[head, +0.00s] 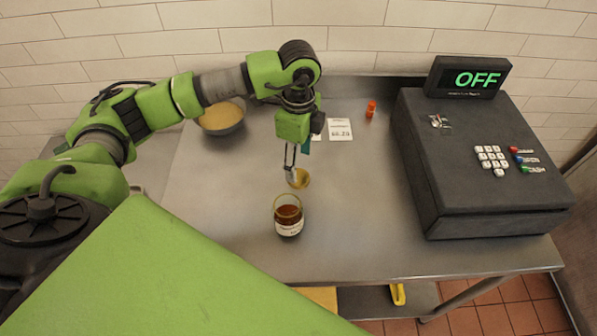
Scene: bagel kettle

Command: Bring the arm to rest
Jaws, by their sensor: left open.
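My left arm reaches in from the left, and its left gripper (291,170) hangs over the middle of the metal counter, pointing down. The gripper is open. A small round gold thing (302,178), perhaps a lid, is at its fingertips; I cannot tell whether they touch it. A glass jar (288,217) with dark amber contents and a white label stands upright just in front of the gripper, apart from it. Its top looks open. My right gripper is not in view.
A grey bowl (222,117) with tan contents stands behind the arm. A price card (340,129) and a small orange bottle (371,109) are at the back. A black cash register (485,160) fills the right. The counter (370,220) between jar and register is clear.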

